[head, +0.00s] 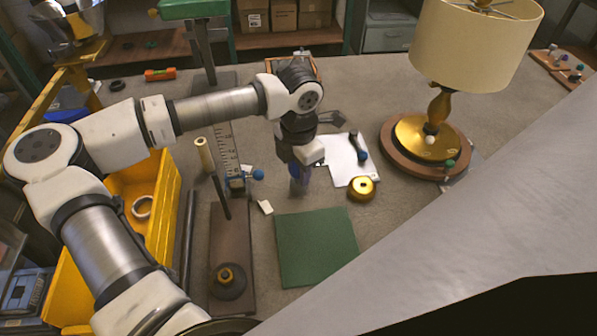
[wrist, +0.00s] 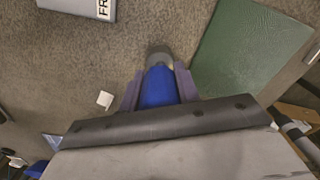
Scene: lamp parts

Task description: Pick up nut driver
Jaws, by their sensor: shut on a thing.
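The nut driver (wrist: 159,88) has a blue handle and sits between the fingers of my gripper (wrist: 158,82) in the wrist view. The fingers are shut on the blue handle from both sides. A grey round end of it shows beyond the fingertips. In the head view my gripper (head: 300,182) points down at the middle of the table, left of the white sheet, with a little of the blue handle showing at the fingers. I cannot tell whether the nut driver touches the table.
A green mat (head: 316,248) lies in front of my gripper. A white sheet (head: 345,165), a brass disc (head: 362,189) and a lamp (head: 432,125) on a round wooden base stand to the right. A yellow bin (head: 140,222) and a ruler stand (head: 226,158) are to the left.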

